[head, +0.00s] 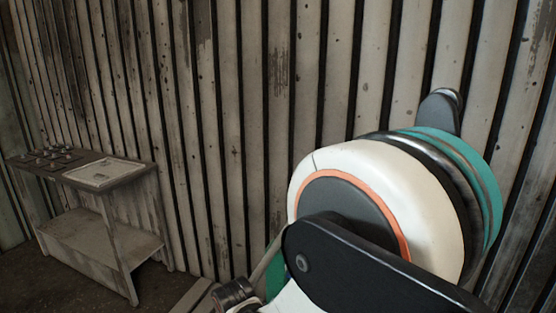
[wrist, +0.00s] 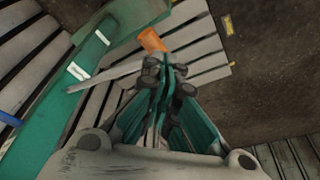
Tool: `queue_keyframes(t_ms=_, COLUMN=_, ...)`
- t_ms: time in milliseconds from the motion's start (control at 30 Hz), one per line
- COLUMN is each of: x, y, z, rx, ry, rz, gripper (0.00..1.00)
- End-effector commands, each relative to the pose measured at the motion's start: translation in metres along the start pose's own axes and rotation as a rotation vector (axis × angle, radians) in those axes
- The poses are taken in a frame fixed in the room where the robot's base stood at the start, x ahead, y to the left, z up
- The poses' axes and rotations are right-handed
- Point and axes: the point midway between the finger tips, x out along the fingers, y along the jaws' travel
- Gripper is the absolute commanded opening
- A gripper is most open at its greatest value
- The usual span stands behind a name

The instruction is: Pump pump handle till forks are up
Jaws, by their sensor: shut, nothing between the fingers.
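In the wrist view my gripper (wrist: 168,72) is shut and empty, with its teal fingers together near the middle. A long green metal part with white labels (wrist: 72,88) runs diagonally at the left. It may be a fork, but I cannot be sure. A thin grey bar (wrist: 103,77) lies just left of the fingertips. A small orange piece (wrist: 152,40) is just beyond them; I cannot tell whether they touch. No part is clearly the pump handle, and I cannot tell the forks' height. In the head view my arm hides much of the lower right.
Grey wooden slats (wrist: 196,52) lie under and beyond the fingers, with dark floor (wrist: 265,75) at the right. A blue bar (wrist: 9,119) shows at the left edge. In the head view a worn bench (head: 100,246) stands left, before a plank wall (head: 235,110).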

Motion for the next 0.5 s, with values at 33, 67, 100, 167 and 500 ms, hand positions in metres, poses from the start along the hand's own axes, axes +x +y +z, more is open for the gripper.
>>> queue_keyframes(t_ms=33, x=0.0, y=0.0, z=0.0, rx=0.0, ry=0.0, rz=0.0, gripper=0.0)
queue_keyframes(t_ms=67, x=0.0, y=0.0, z=0.0, rx=0.0, ry=0.0, rz=0.0, gripper=0.0)
queue_keyframes(t_ms=100, x=0.001, y=0.0, z=0.0, rx=0.0, ry=0.0, rz=0.0, gripper=0.0)
queue_keyframes(t_ms=167, x=0.006, y=0.0, z=0.002, rx=0.0, ry=0.0, rz=0.0, gripper=0.0)
queue_keyframes(t_ms=500, x=0.062, y=0.0, z=0.015, rx=0.0, ry=0.0, rz=0.0, gripper=0.0)
